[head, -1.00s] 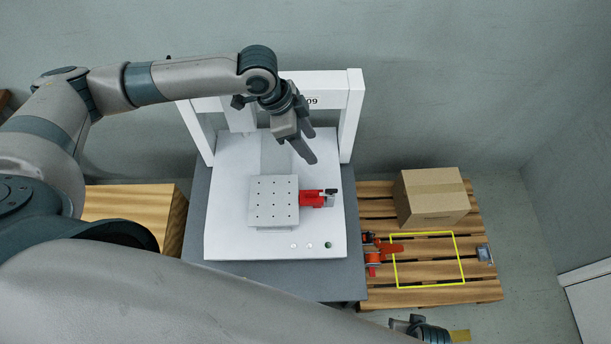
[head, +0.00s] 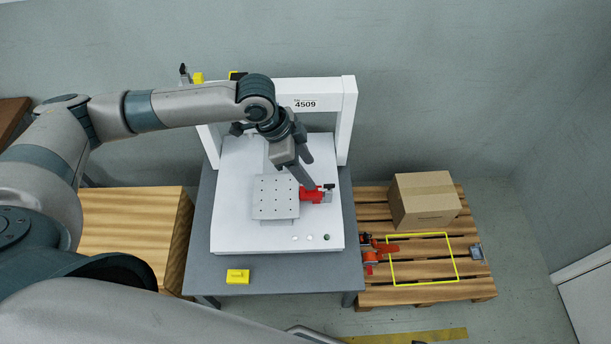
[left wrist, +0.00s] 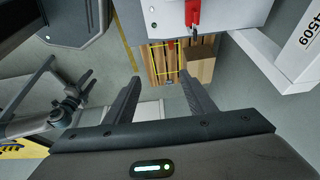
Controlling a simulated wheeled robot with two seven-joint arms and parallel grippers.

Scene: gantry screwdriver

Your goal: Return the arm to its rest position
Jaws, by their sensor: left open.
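My left arm (head: 170,106) reaches in from the left in the head view. My left gripper (head: 307,172) is in front of the white gantry (head: 346,115), and its fingers overlap the red clamp (head: 309,194) in the picture. Whether they touch it I cannot tell. In the left wrist view the fingers (left wrist: 161,98) are wide apart with nothing between them. The red clamp also shows there (left wrist: 193,12), beyond the fingertips. My right gripper (left wrist: 70,105) seems to show at the left of the left wrist view, small and dark. It is out of the head view.
A holed plate (head: 276,197) sits on the white base (head: 235,225) beside the clamp. A yellow block (head: 238,276) lies on the table front (head: 280,279). At right, a pallet (head: 470,279) bears a carton (head: 425,200), a yellow outline and red-orange tools (head: 378,250).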

